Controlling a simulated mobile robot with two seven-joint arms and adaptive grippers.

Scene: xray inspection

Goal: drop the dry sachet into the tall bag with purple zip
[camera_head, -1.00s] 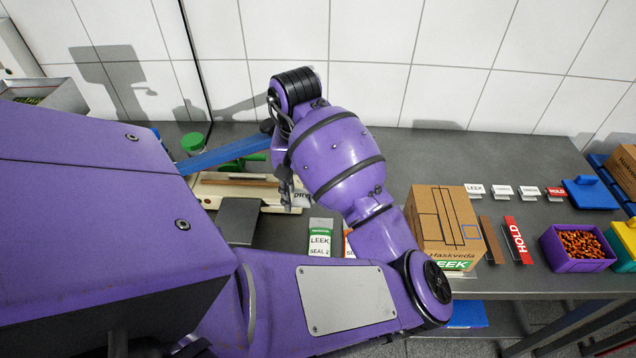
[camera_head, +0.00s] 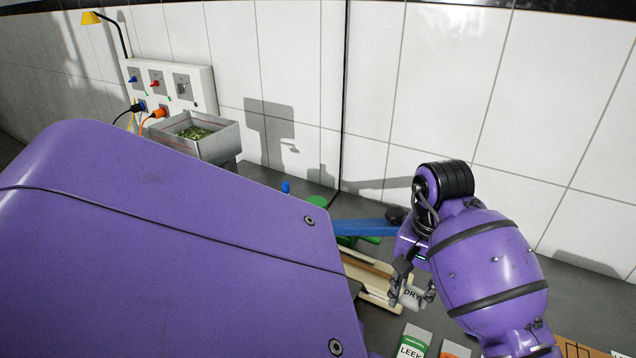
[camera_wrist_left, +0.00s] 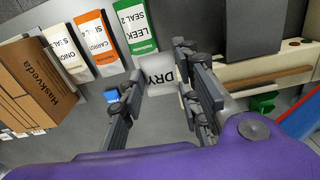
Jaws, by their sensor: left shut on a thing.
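My left gripper (camera_head: 412,292) is shut on the dry sachet (camera_head: 410,297), a small white packet printed DRY. In the left wrist view the sachet (camera_wrist_left: 160,77) sits between the two dark fingers of the gripper (camera_wrist_left: 160,90). In the head view it is held close to the cream sealer-like device with a brown strip (camera_head: 367,268). I cannot make out a tall bag with a purple zip in either view. My right gripper is not in view.
Packets stand in a row: green LEEK (camera_wrist_left: 135,27), orange CARROT (camera_wrist_left: 97,43) and cream ONION (camera_wrist_left: 66,52). A cardboard box (camera_wrist_left: 38,85) is beside them. A metal tray with green bits (camera_head: 198,135) stands at the back left. A blue bar (camera_head: 345,227) is behind the gripper.

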